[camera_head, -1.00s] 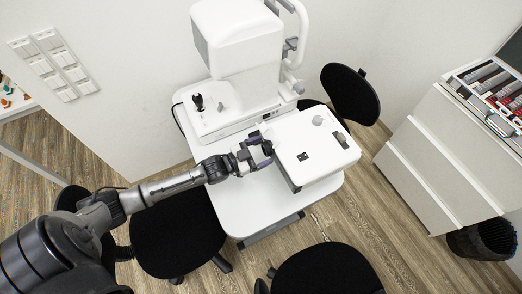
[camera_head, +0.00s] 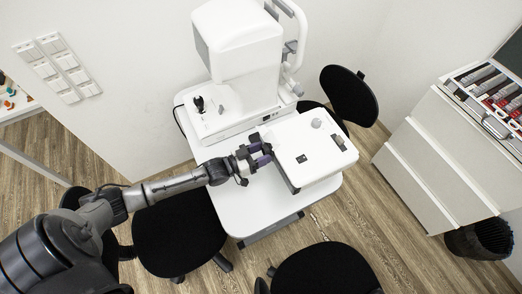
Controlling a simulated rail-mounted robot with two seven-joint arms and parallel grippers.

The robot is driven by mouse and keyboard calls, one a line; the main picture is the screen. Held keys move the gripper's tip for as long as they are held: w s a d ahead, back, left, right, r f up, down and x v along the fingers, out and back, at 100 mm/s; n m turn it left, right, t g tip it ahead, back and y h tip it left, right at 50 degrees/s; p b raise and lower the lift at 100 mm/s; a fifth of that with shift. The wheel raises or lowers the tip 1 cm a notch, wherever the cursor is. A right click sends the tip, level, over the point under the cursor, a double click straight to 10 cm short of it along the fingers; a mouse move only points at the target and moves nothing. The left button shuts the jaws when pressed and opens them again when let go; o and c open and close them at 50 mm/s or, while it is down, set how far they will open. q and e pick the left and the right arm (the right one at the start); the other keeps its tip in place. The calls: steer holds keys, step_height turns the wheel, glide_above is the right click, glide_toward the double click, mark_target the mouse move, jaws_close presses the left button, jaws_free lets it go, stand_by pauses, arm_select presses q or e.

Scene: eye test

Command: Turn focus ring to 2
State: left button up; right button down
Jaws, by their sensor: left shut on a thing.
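A white box-shaped device (camera_head: 310,165) stands on the right part of a white table (camera_head: 232,207). It has a round grey knob and a small black square on its top. My left gripper (camera_head: 260,155), with purple fingers, is at the device's left side and is shut on a small part there. This is likely the focus ring, but the fingers hide it, and its marks cannot be read. My right gripper is not in view.
A large white instrument (camera_head: 238,50) with a black joystick (camera_head: 198,103) stands at the back of the table. Black chairs (camera_head: 180,235) stand around it. A white drawer cabinet (camera_head: 435,165) and a dark bin (camera_head: 480,239) are at the right. The table's front left is clear.

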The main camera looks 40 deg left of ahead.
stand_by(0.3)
arm_select(q)
steer(key=o, duration=0.9)
steer(key=shift+p+v, duration=0.35)
steer(key=shift+v, duration=6.55)
